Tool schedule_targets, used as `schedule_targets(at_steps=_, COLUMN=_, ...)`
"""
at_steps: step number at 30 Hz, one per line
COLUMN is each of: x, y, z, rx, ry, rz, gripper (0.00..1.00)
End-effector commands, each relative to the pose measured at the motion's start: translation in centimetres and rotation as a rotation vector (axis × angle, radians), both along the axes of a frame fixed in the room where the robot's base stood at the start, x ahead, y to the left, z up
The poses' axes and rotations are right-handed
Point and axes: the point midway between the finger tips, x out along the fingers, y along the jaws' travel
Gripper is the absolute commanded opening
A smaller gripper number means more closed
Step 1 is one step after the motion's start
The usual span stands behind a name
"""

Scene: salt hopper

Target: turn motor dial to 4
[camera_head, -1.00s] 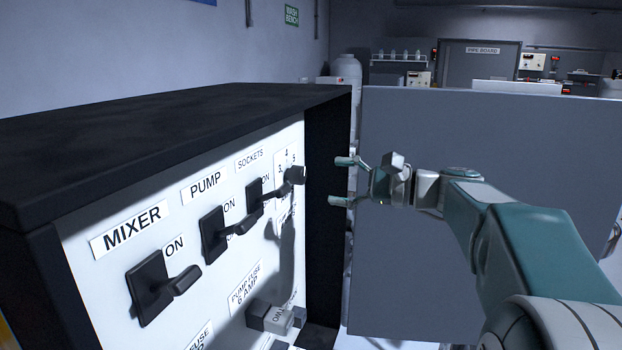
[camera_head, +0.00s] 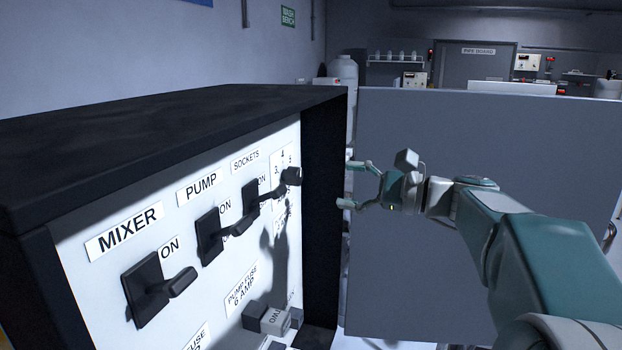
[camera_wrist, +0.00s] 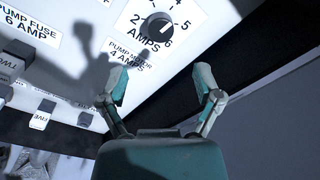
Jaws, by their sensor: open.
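The motor dial is a round black knob (camera_wrist: 157,26) on a white plate marked with numbers and AMPS, at the top of the wrist view. Its white pointer mark appears to point to the lower right, near the 6. In the head view the dial (camera_head: 291,177) sits at the panel's right end, seen from the side, with 3, 4 and 5 visible above it. My gripper (camera_head: 348,184) is open and empty, to the right of the dial and apart from it. In the wrist view its two spread fingers (camera_wrist: 162,74) are below the dial, with a gap between.
The white panel (camera_head: 190,262) also holds black MIXER (camera_head: 146,290), PUMP (camera_head: 210,236) and SOCKETS (camera_head: 251,203) switches that stick out left of the dial. Fuse blocks (camera_head: 273,318) sit below. A large grey board (camera_head: 480,140) stands behind my arm.

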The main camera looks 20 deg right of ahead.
Motion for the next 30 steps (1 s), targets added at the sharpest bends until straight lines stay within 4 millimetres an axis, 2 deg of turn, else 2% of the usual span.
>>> schedule_targets(at_steps=9, x=3.5, y=4.7, z=0.0, rx=0.0, ry=-0.001, rz=0.006, gripper=0.83)
schedule_targets(at_steps=15, x=5.4, y=7.0, z=0.0, rx=-0.002, ry=-0.001, rz=0.003, gripper=0.83)
schedule_targets(at_steps=20, x=6.0, y=7.7, z=0.0, rx=-0.002, ry=-0.001, rz=0.001, gripper=0.83)
schedule_targets(at_steps=27, x=6.1, y=7.8, z=0.0, rx=-0.002, ry=-0.001, rz=0.001, gripper=0.83)
schedule_targets(at_steps=28, x=6.1, y=7.8, z=0.0, rx=-0.002, ry=-0.001, rz=0.001, gripper=0.79)
schedule_targets(at_steps=29, x=6.1, y=7.8, z=0.0, rx=-0.002, ry=-0.001, rz=0.001, gripper=0.66)
schedule_targets(at_steps=30, x=6.1, y=7.8, z=0.0, rx=-0.002, ry=-0.001, rz=0.001, gripper=0.48)
